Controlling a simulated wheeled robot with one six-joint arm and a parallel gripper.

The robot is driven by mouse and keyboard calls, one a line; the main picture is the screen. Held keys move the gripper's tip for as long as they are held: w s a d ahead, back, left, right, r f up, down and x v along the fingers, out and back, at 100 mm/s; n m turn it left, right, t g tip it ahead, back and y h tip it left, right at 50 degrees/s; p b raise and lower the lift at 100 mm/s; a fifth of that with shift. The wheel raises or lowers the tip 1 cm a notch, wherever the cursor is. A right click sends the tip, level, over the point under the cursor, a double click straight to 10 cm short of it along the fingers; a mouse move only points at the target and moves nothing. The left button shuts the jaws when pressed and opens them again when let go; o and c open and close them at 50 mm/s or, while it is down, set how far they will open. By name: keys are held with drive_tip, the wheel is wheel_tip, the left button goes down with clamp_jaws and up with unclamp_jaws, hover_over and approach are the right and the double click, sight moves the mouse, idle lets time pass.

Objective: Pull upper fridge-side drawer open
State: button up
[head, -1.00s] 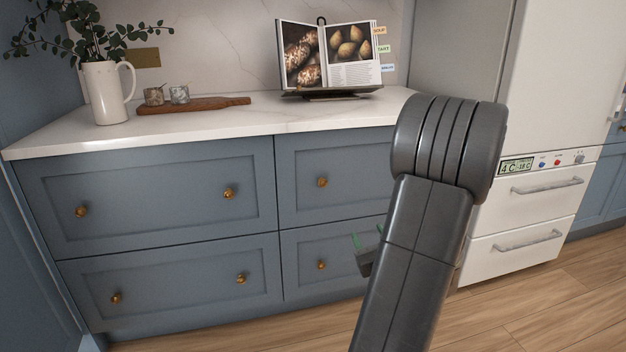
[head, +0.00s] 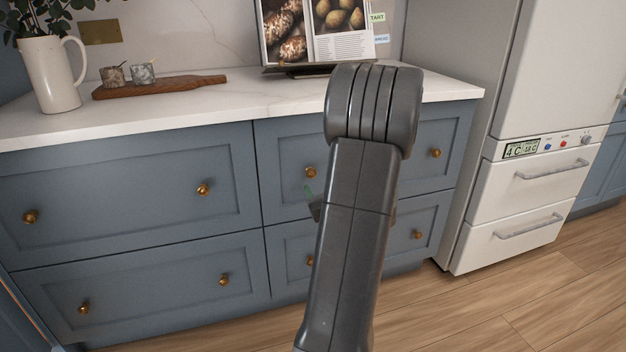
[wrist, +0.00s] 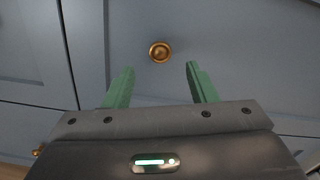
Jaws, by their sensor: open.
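The upper fridge-side drawer (head: 412,138) is the blue upper front in the right-hand cabinet column, and it is shut. It has a brass knob at its left (head: 310,172) and one at its right (head: 436,153); my arm hides its middle. My gripper (head: 311,200) is mostly hidden behind my arm in the head view, with a bit of green finger showing near the left knob. In the wrist view my gripper (wrist: 160,80) has its green fingers apart and empty. A brass knob (wrist: 159,51) shows beyond the fingertips, between their lines, apparently untouched.
The lower drawer (head: 400,225) beneath is shut, as are the wide drawers (head: 130,185) at left. The white fridge (head: 530,180) stands to the right. The worktop (head: 220,105) above holds a jug, board and cookbook stand. Wooden floor (head: 480,310) in front is clear.

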sight(312, 174)
drive_tip(key=x, duration=0.6)
drive_tip(key=shift+w+b, duration=0.1)
drive_tip(key=shift+b, duration=0.3)
drive_tip(key=shift+c, duration=0.4)
clamp_jaws()
